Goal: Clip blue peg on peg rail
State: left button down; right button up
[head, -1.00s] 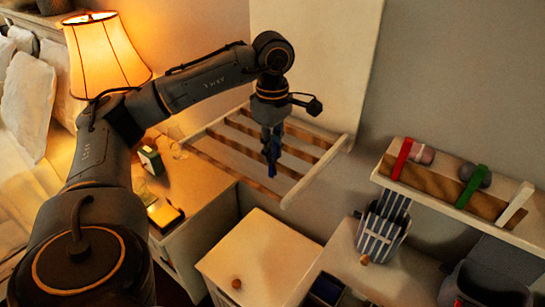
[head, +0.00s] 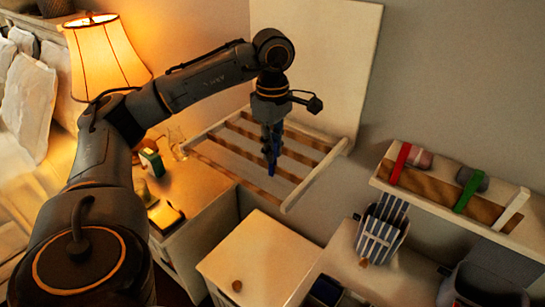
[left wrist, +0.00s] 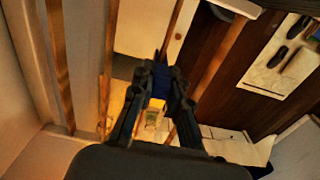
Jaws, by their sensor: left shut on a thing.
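My left gripper (head: 272,150) points down and is shut on the blue peg (head: 273,163), whose lower end sticks out below the fingers. The blue peg also shows between the fingertips in the left wrist view (left wrist: 159,82). Both are over the slatted wooden rack (head: 318,184) at the wall in the head view. I cannot tell whether the peg touches a slat. A red peg (head: 399,163), a green peg (head: 468,191) and a white peg (head: 512,208) sit across a white-edged wooden rail (head: 432,190) at the right. My right gripper is not in view.
A lit lamp (head: 105,55) stands at the left by the bed. Small items lie on the bedside top (head: 190,190). A white cabinet (head: 258,258) is in front of the rack. A striped blue-and-white holder (head: 381,238) stands below the rail.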

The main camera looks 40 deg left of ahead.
pick_arm(q)
jog(key=shift+r+p, duration=0.3)
jog(key=shift+r, duration=0.4)
jog(key=shift+r+p, duration=1.35)
jog(key=shift+r, duration=0.4)
jog(key=shift+s+f, duration=0.1)
